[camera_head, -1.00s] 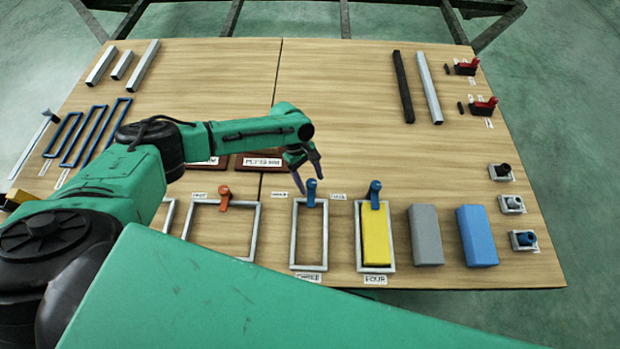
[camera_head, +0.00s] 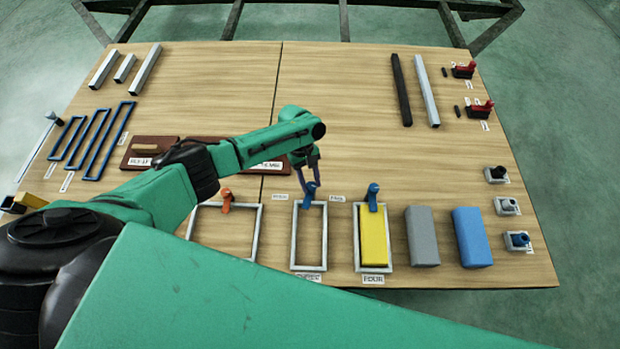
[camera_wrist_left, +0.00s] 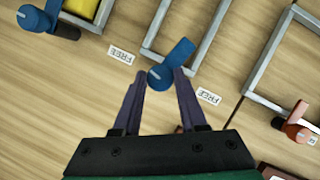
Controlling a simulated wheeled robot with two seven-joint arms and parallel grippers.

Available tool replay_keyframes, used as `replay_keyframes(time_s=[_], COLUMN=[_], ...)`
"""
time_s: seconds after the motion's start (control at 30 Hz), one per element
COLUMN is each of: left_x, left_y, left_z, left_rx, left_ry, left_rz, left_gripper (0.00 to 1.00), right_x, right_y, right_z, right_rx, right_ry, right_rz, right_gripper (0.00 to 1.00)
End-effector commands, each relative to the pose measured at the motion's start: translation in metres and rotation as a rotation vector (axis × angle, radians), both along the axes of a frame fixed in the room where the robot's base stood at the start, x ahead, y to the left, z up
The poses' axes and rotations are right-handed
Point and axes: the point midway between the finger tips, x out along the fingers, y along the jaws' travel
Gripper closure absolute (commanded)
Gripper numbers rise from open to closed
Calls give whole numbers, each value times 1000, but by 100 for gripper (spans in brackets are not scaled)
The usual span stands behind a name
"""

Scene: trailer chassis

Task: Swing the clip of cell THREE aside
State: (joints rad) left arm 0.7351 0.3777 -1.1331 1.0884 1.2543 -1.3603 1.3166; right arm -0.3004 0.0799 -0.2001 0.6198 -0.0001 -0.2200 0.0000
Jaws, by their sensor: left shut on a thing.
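Cell THREE is an empty pale rectangular frame (camera_head: 296,238) on the wooden table, its name label partly hidden by my arm. Its blue clip (camera_head: 308,199) sits at the frame's far end. In the left wrist view the clip (camera_wrist_left: 181,51) shows a round pivot and a lever reaching over the frame's end bar. My left gripper (camera_head: 312,183) is shut on this clip, with one purple finger on each side; the fingers also show in the left wrist view (camera_wrist_left: 160,82). Cards reading FREE (camera_wrist_left: 122,55) lie on both sides of the clip. My right gripper is out of view.
Cell FOUR (camera_head: 388,255), holding a yellow block (camera_head: 374,240) under a blue clip (camera_head: 373,196), is close on the right. A frame with an orange clip (camera_head: 226,200) is on the left. Grey (camera_head: 422,236) and blue (camera_head: 472,238) blocks stand farther right.

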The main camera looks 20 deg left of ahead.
Motion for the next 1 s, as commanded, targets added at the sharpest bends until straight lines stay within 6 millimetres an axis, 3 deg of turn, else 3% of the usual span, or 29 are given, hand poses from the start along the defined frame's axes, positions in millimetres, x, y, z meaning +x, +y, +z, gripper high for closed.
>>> replay_keyframes(time_s=[1.0], left_x=[2], left_y=[-6], left_z=[0], left_rx=[0], left_ry=[1], left_rz=[-960], left_gripper=[100], right_x=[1], right_y=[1], right_z=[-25], right_rx=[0], right_ry=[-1], right_rz=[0], right_gripper=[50])
